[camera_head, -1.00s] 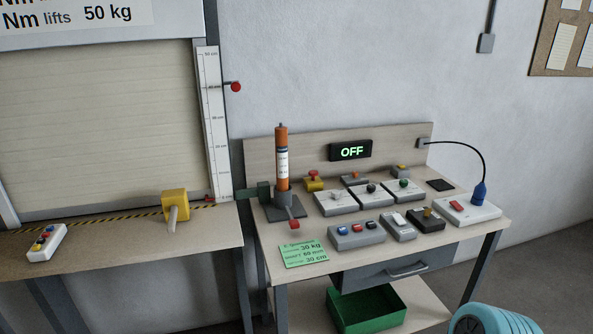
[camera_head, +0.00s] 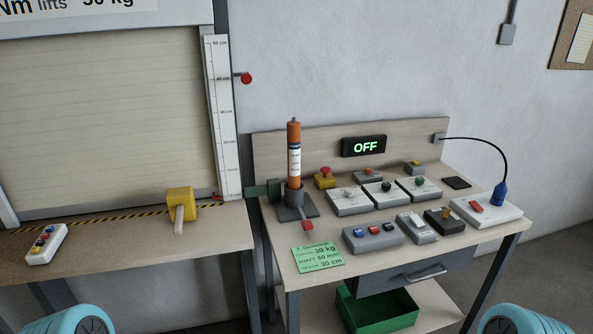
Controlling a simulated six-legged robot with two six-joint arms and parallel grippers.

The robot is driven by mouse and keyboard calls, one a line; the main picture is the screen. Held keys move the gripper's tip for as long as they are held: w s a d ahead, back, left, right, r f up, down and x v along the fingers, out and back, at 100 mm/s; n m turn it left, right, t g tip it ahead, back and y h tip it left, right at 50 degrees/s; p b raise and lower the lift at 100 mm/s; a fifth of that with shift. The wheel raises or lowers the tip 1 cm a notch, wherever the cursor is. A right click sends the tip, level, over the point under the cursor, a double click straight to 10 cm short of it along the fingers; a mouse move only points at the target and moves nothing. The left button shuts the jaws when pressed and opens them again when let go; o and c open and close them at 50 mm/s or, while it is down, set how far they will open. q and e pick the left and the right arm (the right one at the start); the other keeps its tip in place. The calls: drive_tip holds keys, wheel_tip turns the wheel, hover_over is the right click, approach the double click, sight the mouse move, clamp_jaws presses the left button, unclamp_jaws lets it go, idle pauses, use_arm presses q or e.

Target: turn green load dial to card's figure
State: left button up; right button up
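A green card (camera_head: 318,255) lies at the front left of the right table, with a few lines of print; I read 30 kg, 60 mm and 30 cm on it. A box with a green knob (camera_head: 420,181) stands in the back row of control boxes; it may be the green load dial, but its scale is too small to read. Boxes with a white knob (camera_head: 348,191) and a black knob (camera_head: 379,188) stand to its left. Light-blue rounded parts of my arms show at the bottom left and bottom right. Neither gripper's fingers are in view.
A display (camera_head: 363,146) reads OFF. An orange cylinder (camera_head: 294,155) stands upright in a clamp at the table's left. Button boxes (camera_head: 372,237) and a white box with a red switch (camera_head: 483,210) crowd the top. A yellow-headed mallet (camera_head: 180,204) stands on the left bench.

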use_arm(q)
drive_tip(key=shift+d, duration=0.1)
drive_tip(key=o, duration=0.3)
drive_tip(key=shift+s, duration=0.15)
drive_tip(key=c, duration=0.3)
drive_tip(key=shift+d, duration=0.15)
